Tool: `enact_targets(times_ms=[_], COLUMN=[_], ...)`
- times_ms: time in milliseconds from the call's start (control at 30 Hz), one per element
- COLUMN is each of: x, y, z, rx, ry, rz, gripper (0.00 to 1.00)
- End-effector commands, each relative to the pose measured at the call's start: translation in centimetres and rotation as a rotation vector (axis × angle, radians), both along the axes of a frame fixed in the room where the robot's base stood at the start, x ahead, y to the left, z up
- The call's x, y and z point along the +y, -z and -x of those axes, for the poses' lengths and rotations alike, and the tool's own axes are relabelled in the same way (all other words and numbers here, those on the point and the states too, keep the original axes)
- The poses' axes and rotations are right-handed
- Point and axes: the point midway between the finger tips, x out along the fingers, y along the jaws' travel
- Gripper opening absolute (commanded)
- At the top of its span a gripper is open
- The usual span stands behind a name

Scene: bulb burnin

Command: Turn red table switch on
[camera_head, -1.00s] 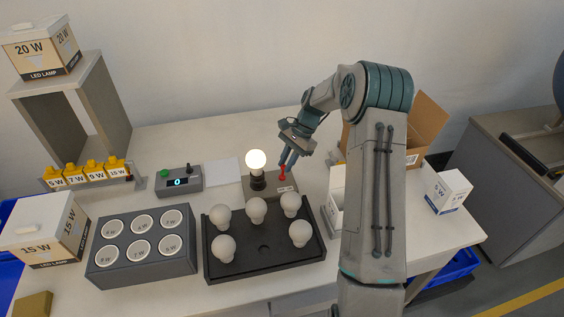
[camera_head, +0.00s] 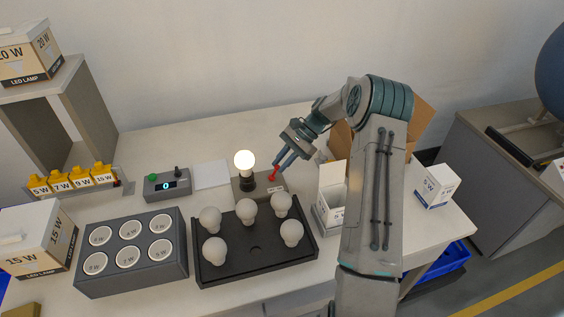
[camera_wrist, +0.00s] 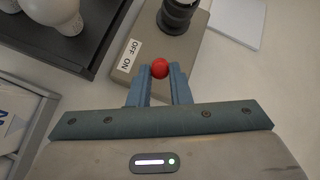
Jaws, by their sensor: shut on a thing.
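The red table switch (camera_head: 273,173) is a small red lever on a grey-brown base (camera_head: 244,196) with a black lamp socket. In the wrist view its round red tip (camera_wrist: 159,68) shows between my fingertips, beside an OFF/ON label (camera_wrist: 130,56). My gripper (camera_head: 280,165) is shut on the red switch; it also shows in the wrist view (camera_wrist: 159,80). A bulb (camera_head: 244,160) sits upright in the socket and glows. The lever's lower part is hidden in the wrist view.
A black tray (camera_head: 255,262) with several white bulbs stands in front of the base. A grey block with several round cups (camera_head: 130,281), a small display box (camera_head: 166,184) and a white sheet (camera_head: 211,174) are to the left. Open boxes (camera_head: 332,199) stand to the right.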

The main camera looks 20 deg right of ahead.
Motion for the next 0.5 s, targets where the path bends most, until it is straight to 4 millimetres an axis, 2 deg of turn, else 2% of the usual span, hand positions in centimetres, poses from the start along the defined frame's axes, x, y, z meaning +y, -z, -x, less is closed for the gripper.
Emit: enact_targets(times_ms=[67, 100, 167, 200, 500], x=[-0.04, -0.04, -0.03, -0.03, -0.12], y=[-0.06, -0.06, -0.06, -0.05, -0.14], z=[-0.05, -0.05, -0.05, -0.04, -0.06], rx=[-0.002, -0.001, 0.0, 0.0, 0.0], ry=[0.002, 0.002, 0.002, 0.002, 0.0], rz=[0.0, 0.0, 0.001, 0.001, 0.001], gripper=[0.0, 0.2, 0.37, 0.39, 0.39])
